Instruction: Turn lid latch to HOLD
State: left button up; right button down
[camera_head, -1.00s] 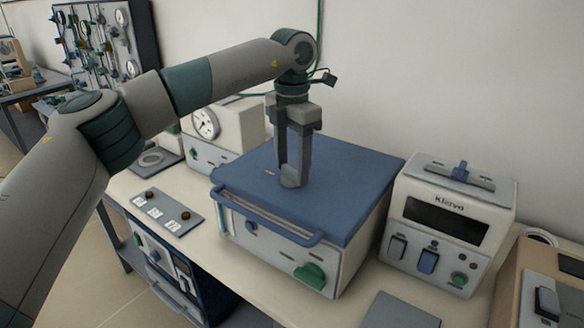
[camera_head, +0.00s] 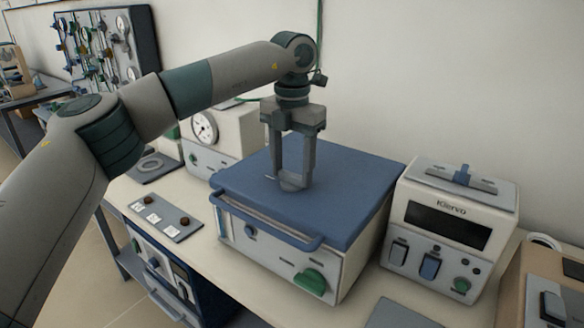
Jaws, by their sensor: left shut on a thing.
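A box-shaped furnace with a blue lid (camera_head: 345,190) and a blue front handle bar (camera_head: 265,224) stands on the bench, its lid down. My left gripper (camera_head: 291,180) comes down upright over the middle of the lid. Its two fingers are shut on a small grey piece at the lid surface, which looks like the lid latch. The fingers hide most of this piece, so its pointing direction cannot be told. A small pale mark lies on the lid just left of the fingertips, too small to read. My right gripper is not in view.
A Klervo unit (camera_head: 448,222) with a dark display stands right of the furnace. A gauge box (camera_head: 215,140) stands behind left. A grey plate with knobs (camera_head: 165,216) lies left on the bench. The furnace front has a green knob (camera_head: 311,281).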

pick_arm(q)
jog(key=o, duration=1)
jog(key=shift+o, duration=0.2)
jog(key=shift+r, duration=0.15)
